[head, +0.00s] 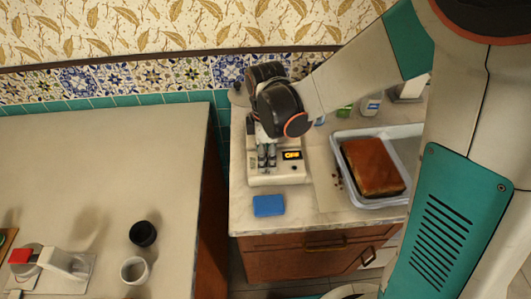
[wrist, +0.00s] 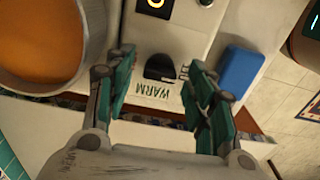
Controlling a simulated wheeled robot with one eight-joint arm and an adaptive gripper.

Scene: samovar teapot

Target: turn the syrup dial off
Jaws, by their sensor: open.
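A white appliance (head: 278,175) stands on the right counter, with an amber display (head: 291,155) reading OFF. In the wrist view a small black dial (wrist: 160,68) sits on its pale face, above an upside-down WARM label (wrist: 152,91). The display (wrist: 155,4) is cut off at the top edge there. My gripper (wrist: 160,64) is open, with one finger on each side of the dial and a gap to it on both sides. In the head view my gripper (head: 267,156) hangs over the appliance's left part and hides the dial. I cannot tell the dial's pointer position.
A round pot (wrist: 88,62) of orange liquid is close to my left finger in the wrist view. A blue block (head: 268,205) lies in front of the appliance. A tray (head: 398,136) with a brown cake stands right. Cups (head: 134,270) stand on the left counter.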

